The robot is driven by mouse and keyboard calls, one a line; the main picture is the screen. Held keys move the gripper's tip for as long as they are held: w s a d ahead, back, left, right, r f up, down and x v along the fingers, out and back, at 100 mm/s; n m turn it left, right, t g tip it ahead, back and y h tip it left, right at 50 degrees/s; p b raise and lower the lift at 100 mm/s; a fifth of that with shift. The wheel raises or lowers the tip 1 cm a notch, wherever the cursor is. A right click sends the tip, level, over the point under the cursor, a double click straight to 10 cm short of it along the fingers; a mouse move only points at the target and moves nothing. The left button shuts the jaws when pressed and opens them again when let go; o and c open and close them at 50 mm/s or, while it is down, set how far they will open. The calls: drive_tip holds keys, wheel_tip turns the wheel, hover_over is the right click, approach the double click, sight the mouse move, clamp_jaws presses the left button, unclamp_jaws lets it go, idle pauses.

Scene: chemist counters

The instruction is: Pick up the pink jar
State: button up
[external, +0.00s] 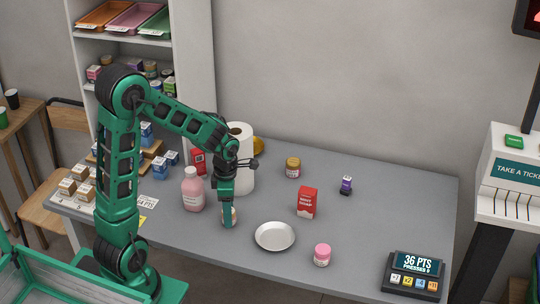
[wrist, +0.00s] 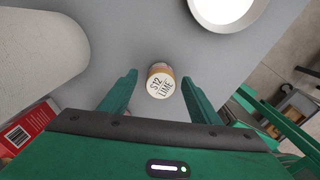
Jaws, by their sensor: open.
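The pink jar (external: 322,254) is small, with a pink lid and a pale label. It stands upright near the counter's front edge, right of the plate, and is not in the wrist view. My gripper (external: 228,222) is well to its left, pointing down low over the counter. In the wrist view my gripper (wrist: 160,82) is open, with a different small jar (wrist: 160,84) between or just beyond its fingertips. That jar has a white lid marked "S12 LIME" and an orange-brown side; the finger mostly hides it in the external view. I cannot tell whether the fingers touch it.
A white plate (external: 275,235) lies between my gripper and the pink jar. A red box (external: 307,202) stands behind it. A large pink bottle (external: 193,190) and a paper roll (external: 241,165) stand close to my gripper. A points display (external: 413,275) is at right.

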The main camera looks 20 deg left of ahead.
drive_tip(key=shift+f, duration=0.35)
drive_tip(key=shift+c, duration=0.4)
drive_tip(key=c, duration=1.1)
drive_tip(key=shift+r, duration=0.1)
